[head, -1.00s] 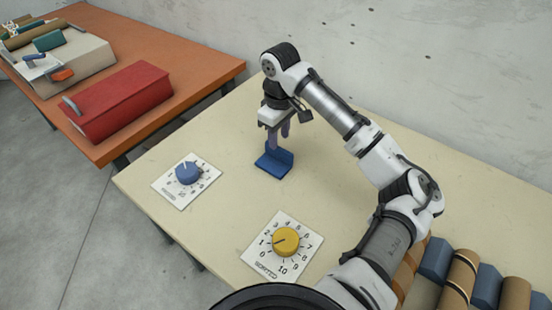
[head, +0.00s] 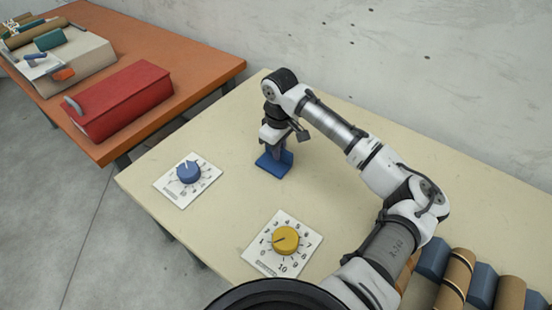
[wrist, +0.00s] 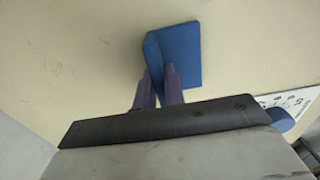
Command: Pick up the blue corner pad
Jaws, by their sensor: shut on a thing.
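The blue corner pad (head: 275,163) is an L-shaped piece resting on the cream table, with one flat flange and one upright flange. In the wrist view the pad (wrist: 180,55) shows past the fingers, its upright flange between them. My gripper (head: 276,153) points down over the pad and is shut on that flange; its fingertips (wrist: 159,85) also show in the wrist view. The fingers hide part of the upright flange.
A blue dial on a white card (head: 205,190) lies left of the pad. A yellow dial (head: 285,240) lies nearer me. Brown rolls and blue blocks (head: 480,286) stand at lower right. An orange table (head: 205,72) holds a red box (head: 120,101). The table around the pad is clear.

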